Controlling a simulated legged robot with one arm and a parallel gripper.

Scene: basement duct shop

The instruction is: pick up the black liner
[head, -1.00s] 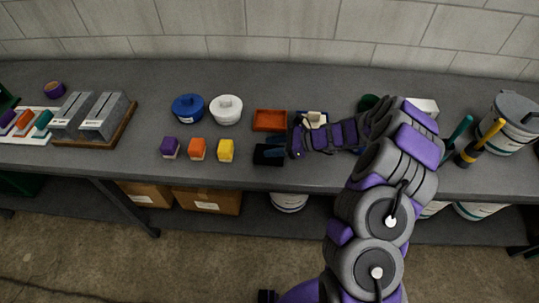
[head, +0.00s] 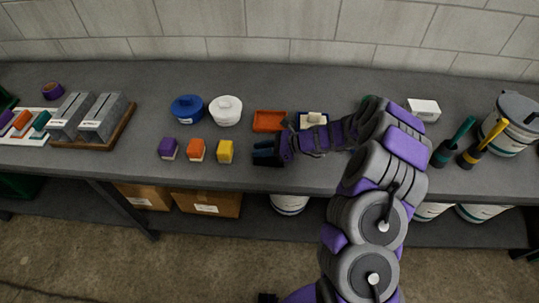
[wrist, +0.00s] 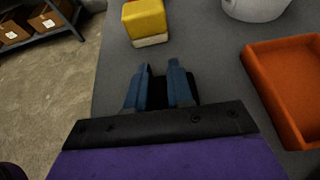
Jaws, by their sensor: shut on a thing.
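The black liner (wrist: 158,92) is a small dark piece on the grey bench top, seen in the wrist view between and just beside the blue fingers. My gripper (wrist: 160,75) is shut on it, one finger on each side. In the head view my gripper (head: 262,150) is low over the bench near its front edge, right of the yellow block. The fingers and wrist cover much of the liner, so its full shape is hidden.
A yellow block (head: 225,151), orange block (head: 196,149) and purple block (head: 168,147) stand left of my gripper. The bench's front edge is close.

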